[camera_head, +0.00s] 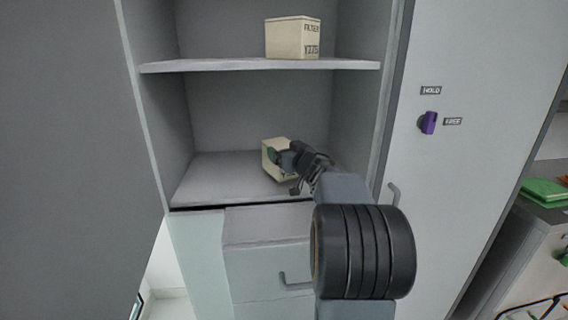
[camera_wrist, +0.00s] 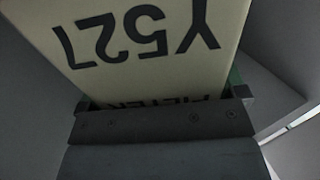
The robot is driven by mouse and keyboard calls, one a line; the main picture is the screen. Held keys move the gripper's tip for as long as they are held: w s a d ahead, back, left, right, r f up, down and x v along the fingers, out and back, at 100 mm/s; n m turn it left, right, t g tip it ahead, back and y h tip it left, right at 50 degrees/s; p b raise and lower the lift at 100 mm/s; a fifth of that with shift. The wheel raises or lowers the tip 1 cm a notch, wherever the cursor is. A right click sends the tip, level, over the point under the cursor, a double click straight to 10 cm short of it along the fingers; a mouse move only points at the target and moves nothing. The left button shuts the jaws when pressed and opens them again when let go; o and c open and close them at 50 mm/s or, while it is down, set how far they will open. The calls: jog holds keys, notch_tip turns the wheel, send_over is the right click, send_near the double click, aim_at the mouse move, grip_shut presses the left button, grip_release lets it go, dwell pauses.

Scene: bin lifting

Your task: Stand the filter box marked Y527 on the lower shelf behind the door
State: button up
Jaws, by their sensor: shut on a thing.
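The cream filter box (camera_head: 271,152) is at the lower shelf (camera_head: 215,182) of the open cabinet, near the middle. In the wrist view the box (camera_wrist: 150,45) fills the upper middle, with Y527 in dark letters upside down in the picture and part of the word FILTER by the jaws. My gripper (camera_head: 283,158) is shut on the box; the jaws also show in the wrist view (camera_wrist: 165,112). My arm hides the box's right side. I cannot tell whether its base touches the shelf. The cabinet door (camera_head: 70,150) seems to be the large grey panel standing open at the left.
Another cream box (camera_head: 292,38), marked Y275, stands on the upper shelf (camera_head: 220,66). A purple knob (camera_head: 429,122) sits between HOLD and FREE labels on the right panel. A drawer (camera_head: 265,250) lies below the shelf. The lower shelf is bare left of the box.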

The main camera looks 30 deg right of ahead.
jog(key=shift+f+b, duration=0.3)
jog(key=shift+f, duration=1.15)
jog(key=shift+f, duration=0.2)
jog(key=o, duration=0.8)
jog(key=shift+r, duration=0.3)
jog(key=s, duration=1.2)
jog(key=shift+a+f, duration=0.15)
jog(key=shift+a, duration=0.2)
